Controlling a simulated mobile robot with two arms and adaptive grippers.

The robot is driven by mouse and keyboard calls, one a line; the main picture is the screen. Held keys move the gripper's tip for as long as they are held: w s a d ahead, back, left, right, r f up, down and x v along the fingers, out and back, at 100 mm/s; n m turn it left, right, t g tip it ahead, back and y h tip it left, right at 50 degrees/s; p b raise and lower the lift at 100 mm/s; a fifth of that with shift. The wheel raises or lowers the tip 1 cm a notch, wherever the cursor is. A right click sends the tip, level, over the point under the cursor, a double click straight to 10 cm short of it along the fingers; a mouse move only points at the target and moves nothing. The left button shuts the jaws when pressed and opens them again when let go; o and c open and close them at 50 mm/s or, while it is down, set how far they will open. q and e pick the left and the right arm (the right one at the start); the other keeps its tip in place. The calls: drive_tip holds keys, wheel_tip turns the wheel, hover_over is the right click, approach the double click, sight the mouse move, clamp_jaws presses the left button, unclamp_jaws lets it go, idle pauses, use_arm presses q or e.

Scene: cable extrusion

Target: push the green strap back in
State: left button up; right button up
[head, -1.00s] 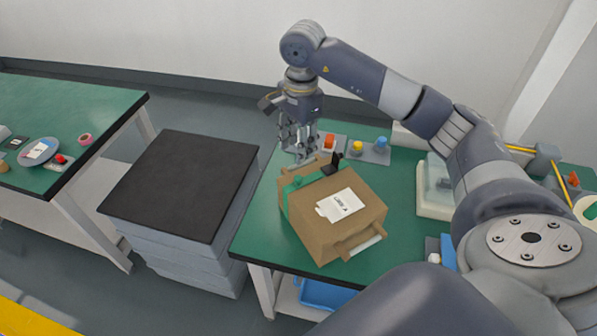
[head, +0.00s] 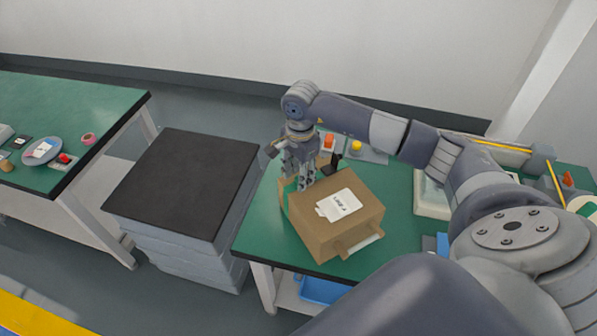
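A brown cardboard box (head: 318,226) with a white label (head: 339,205) sits on the green-topped table at the right. A little of the green strap shows along the box's upper left edge; my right gripper hides most of it. My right gripper (head: 301,186) points down with its fingertips at the box's back left part, over the strap. I cannot tell whether it touches the strap or how far its fingers are apart. My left gripper is not in view.
A black-topped grey stack (head: 185,185) stands left of the table. Orange and yellow buttons (head: 356,146) are behind the box, and a pale tray (head: 428,200) is to its right. Another green table (head: 75,105) is at far left.

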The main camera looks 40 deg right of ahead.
clamp_jaws()
drive_tip(key=d+b, duration=0.2)
drive_tip(key=d, duration=0.2)
drive_tip(key=shift+s+d+f, duration=0.1)
drive_tip(key=shift+d, duration=0.1)
drive_tip(key=shift+s+d, duration=0.1)
drive_tip(key=shift+d, duration=0.3)
drive_tip(key=shift+a, duration=0.1)
unclamp_jaws()
drive_tip(key=shift+a, duration=0.1)
